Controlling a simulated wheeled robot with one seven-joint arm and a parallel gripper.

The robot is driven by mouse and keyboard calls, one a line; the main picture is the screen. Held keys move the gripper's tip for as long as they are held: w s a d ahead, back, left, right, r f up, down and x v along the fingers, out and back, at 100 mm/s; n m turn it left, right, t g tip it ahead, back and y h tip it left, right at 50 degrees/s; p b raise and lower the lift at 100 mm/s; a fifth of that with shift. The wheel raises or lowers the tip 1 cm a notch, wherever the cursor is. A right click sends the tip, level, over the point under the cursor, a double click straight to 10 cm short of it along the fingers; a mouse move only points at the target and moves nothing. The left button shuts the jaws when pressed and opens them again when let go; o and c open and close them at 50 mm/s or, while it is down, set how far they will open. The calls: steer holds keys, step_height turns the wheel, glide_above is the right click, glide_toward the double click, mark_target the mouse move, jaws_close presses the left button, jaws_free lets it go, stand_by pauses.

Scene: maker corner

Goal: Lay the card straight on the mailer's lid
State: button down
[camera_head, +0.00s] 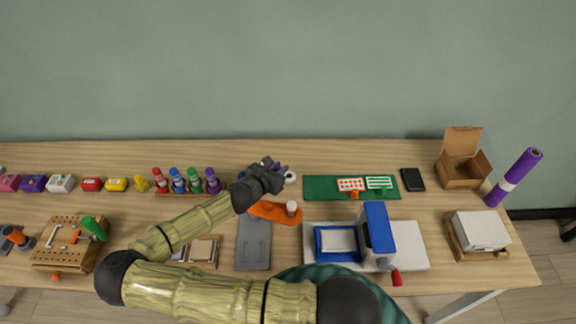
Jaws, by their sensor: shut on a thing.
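My gripper (281,171) is over the back middle of the bench, left of the green mat. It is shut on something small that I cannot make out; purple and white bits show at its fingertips. A white box (480,230), which may be the mailer, sits in a wooden tray at the right end, its flat top facing up. Two printed cards lie on the green mat (318,187): one with red marks (350,184) and one with green stripes (379,182). I cannot tell which card is the task's. My gripper is apart from all of these.
An open brown carton (462,180) and a purple roll (513,177) stand at the right. A blue press (378,235) on a pale base is at the front. An orange piece (268,211) lies below my gripper. A black flat item (413,180) lies right of the mat.

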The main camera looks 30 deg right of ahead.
steer(key=shift+w+a+f+n+t+y, duration=0.1)
steer(key=shift+w+a+n+t+y, duration=0.2)
steer(key=shift+a+n+t+y, duration=0.2)
steer(key=shift+w+a+f+n+t+y, duration=0.1)
steer(key=shift+w+a+n+t+y, duration=0.15)
steer(key=shift+a+n+t+y, duration=0.2)
steer(key=shift+w+a+r+n+t+y, duration=0.15)
steer(key=shift+w+a+n+t+y, duration=0.3)
steer(key=shift+a+n+t+y, duration=0.25)
steer(key=w+a+r+n+t+y, duration=0.3)
steer(key=a+r+n+y, duration=0.4)
steer(key=r+n+y, duration=0.1)
steer(key=shift+w+r, duration=0.2)
steer(key=shift+r, duration=0.05)
